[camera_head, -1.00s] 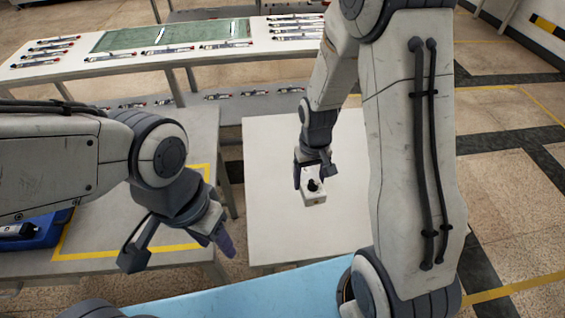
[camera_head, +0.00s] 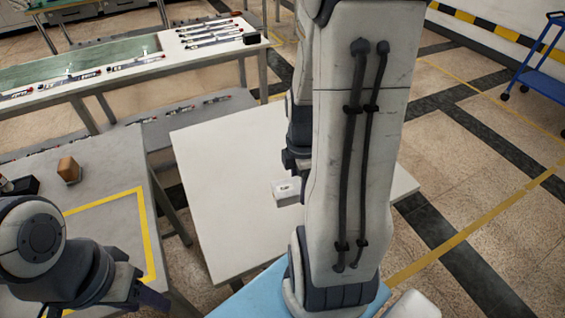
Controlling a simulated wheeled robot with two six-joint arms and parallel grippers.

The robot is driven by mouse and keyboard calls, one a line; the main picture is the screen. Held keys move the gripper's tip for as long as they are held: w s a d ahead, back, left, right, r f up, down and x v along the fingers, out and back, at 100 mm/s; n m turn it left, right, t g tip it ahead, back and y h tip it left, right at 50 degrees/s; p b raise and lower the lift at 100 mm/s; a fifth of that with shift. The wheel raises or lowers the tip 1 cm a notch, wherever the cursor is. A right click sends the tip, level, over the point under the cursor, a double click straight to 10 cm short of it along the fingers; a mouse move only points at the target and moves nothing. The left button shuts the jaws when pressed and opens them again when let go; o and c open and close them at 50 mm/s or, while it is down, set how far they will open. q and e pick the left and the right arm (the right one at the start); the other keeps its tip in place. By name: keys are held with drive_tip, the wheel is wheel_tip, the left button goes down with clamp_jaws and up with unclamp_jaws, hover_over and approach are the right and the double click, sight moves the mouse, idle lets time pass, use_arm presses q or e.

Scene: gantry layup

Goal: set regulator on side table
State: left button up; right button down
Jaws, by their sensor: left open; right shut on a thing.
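The regulator (camera_head: 285,193), a small white box with a dark mark on its face, is at the middle of the view, over the white side table (camera_head: 215,185). My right gripper (camera_head: 291,178) is shut on the regulator from the far side. My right arm hides part of the gripper and the right part of the tabletop. I cannot tell whether the regulator touches the tabletop. My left gripper (camera_head: 140,297) is open and low at the left, over the grey table with the yellow outline, its tips partly out of clear sight.
The white tabletop is bare around the regulator. The grey table (camera_head: 105,185) at left carries a brown block (camera_head: 69,170) and a dark item. A long white bench (camera_head: 130,78) with several slim tools stands behind. A blue cart (camera_head: 537,75) is at far right.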

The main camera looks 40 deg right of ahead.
drive_tip(key=shift+s+d+f+n, duration=0.1)
drive_tip(key=shift+s+d+n, duration=0.1)
drive_tip(key=shift+s+n, duration=0.2)
drive_tip(key=shift+s+d+f+n, duration=0.1)
drive_tip(key=shift+s+d+n, duration=0.05)
drive_tip(key=shift+s+n, duration=0.25)
drive_tip(key=shift+w+d+f, duration=0.1)
drive_tip(key=shift+f, duration=0.05)
drive_tip(key=w+f, duration=0.2)
drive_tip(key=w, duration=0.1)
drive_tip(key=w+d+f, duration=0.1)
drive_tip(key=w+f, duration=0.1)
drive_tip(key=w, duration=0.2)
drive_tip(key=w+d+f+b, duration=0.1)
drive_tip(key=w+f, duration=0.1)
drive_tip(key=w, duration=0.2)
drive_tip(key=shift+d+f, duration=0.25)
drive_tip(key=shift+f, duration=2.05)
drive_tip(key=shift+f, duration=0.1)
unclamp_jaws()
drive_tip(key=shift+f, duration=0.1)
